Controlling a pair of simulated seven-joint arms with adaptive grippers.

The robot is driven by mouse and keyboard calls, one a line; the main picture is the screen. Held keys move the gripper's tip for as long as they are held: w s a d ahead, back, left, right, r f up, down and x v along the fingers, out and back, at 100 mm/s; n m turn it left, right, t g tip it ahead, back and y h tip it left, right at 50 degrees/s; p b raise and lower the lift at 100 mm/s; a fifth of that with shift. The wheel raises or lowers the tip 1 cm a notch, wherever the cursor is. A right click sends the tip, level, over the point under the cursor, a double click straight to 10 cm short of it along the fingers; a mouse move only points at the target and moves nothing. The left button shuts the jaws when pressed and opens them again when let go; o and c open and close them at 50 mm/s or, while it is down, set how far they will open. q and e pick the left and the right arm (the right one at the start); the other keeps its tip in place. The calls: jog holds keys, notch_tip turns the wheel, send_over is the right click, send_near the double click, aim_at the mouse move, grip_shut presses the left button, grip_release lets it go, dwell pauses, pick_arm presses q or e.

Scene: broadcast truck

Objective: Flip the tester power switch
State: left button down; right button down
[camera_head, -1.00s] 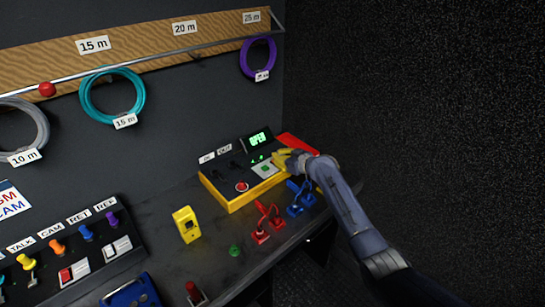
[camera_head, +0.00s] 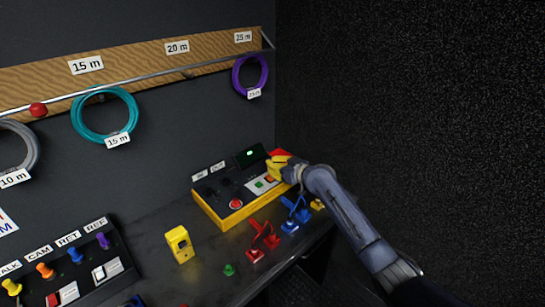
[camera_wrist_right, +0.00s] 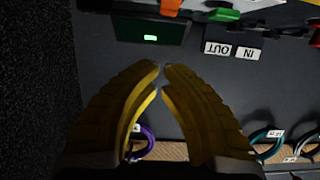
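The tester (camera_head: 222,219) is a yellow-sided box with a dark top on the bench. Its raised screen (camera_head: 250,155) is dark with one small lit green bar; the screen also shows in the wrist view (camera_wrist_right: 150,30). A pale plate (camera_head: 264,183) with green and red parts, which looks like the power switch, sits near its right end. My right gripper (camera_head: 277,168) has yellow fingers and is beside this plate, partly hiding that end. In the wrist view its fingertips (camera_wrist_right: 161,68) nearly meet, with nothing between them. I cannot tell whether it touches the switch. My left gripper is out of view.
Red (camera_head: 262,240) and blue (camera_head: 295,213) clip-like parts stand at the tester's front. A yellow handheld box (camera_head: 180,244) and a button panel (camera_head: 70,270) are left. Coiled cables, including a teal one (camera_head: 104,115), hang from a wall rail. A dark wall closes the right.

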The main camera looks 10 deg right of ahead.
jog(key=shift+r, duration=2.25)
